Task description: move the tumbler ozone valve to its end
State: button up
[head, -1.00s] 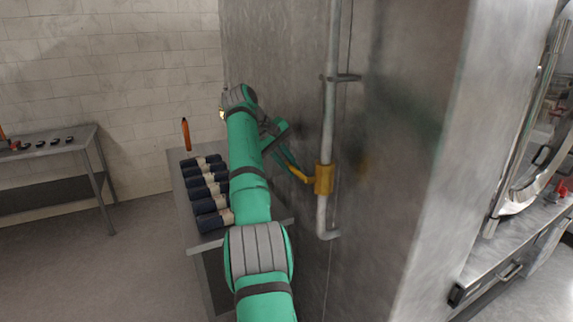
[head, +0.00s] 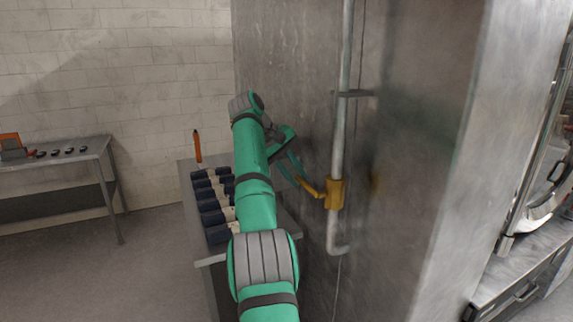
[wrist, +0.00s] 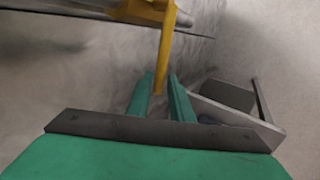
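The ozone valve (head: 335,194) is a yellow-orange body on a vertical grey pipe, with a thin handle of the same colour slanting up and left from it. My gripper (head: 297,174) is at the free end of that handle, left of the pipe. In the wrist view the valve (wrist: 145,11) is at the top, and its handle (wrist: 164,60) points down between the two green fingers of my gripper (wrist: 159,85). The fingers stand apart, one on each side of the handle's end, with narrow gaps showing. Whether either finger touches it is unclear.
The pipe (head: 342,130) runs along a tall metal housing (head: 400,130), close to my arm's right. A small table (head: 213,258) with dark cylinders (head: 216,215) and an upright orange object (head: 198,146) stands left of my arm. Another table (head: 60,159) is far left.

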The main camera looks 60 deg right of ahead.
jog(key=v, duration=0.8)
jog(key=shift+a+r, duration=0.1)
jog(key=shift+a, duration=0.05)
jog(key=shift+w, duration=0.1)
dwell(0.4)
